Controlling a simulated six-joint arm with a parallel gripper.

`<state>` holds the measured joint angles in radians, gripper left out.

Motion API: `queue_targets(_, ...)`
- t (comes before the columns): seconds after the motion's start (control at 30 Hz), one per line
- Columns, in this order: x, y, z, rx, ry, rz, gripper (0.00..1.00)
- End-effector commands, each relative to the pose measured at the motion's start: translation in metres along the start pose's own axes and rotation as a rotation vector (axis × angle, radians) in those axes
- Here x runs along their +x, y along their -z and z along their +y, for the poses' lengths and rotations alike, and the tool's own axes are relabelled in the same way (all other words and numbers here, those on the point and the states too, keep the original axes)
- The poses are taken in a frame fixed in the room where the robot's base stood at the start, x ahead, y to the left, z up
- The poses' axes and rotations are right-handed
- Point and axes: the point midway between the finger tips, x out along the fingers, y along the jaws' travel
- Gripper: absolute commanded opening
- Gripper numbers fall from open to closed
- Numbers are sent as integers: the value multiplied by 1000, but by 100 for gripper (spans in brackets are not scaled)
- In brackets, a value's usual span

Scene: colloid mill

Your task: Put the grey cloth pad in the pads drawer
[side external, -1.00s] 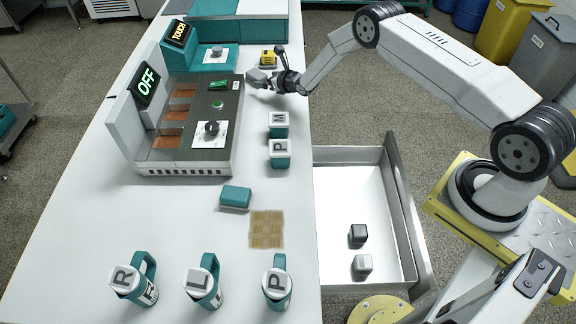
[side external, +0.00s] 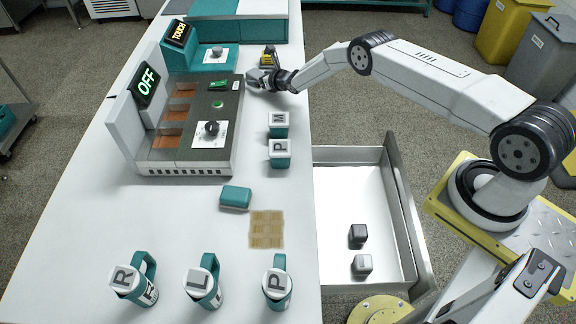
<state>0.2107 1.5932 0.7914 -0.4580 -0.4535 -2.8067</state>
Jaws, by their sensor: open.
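The open drawer (side external: 408,222) sits at the right side of the table, with pale metal walls and a white floor. Two small rounded grey blocks lie in it, a darker one (side external: 358,235) and a lighter one (side external: 363,264). I cannot tell whether either is the grey cloth pad, and I see no other clear grey pad. My gripper (side external: 256,80) is at the far right corner of the machine with the OFF display, well away from the drawer. It is open; its small fingers show no clear object between them.
The machine (side external: 185,168) stands on the white table (side external: 95,215). Two teal jars, W (side external: 278,124) and P (side external: 280,152), stand at its right. A teal block (side external: 236,196) and tan mat (side external: 267,230) lie nearer. Lettered mugs (side external: 203,287) line the front. A yellow item (side external: 268,57) is behind my gripper.

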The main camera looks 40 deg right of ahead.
Motion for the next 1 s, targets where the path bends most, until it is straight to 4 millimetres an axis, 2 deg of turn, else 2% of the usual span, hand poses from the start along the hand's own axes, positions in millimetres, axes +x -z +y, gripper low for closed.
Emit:
queue_targets(0.5, 0, 0, 0, 0, 0, 0, 100)
queue_targets(0.8, 0, 0, 0, 0, 0, 0, 6)
queue_targets(1.0, 0, 0, 0, 0, 0, 0, 6)
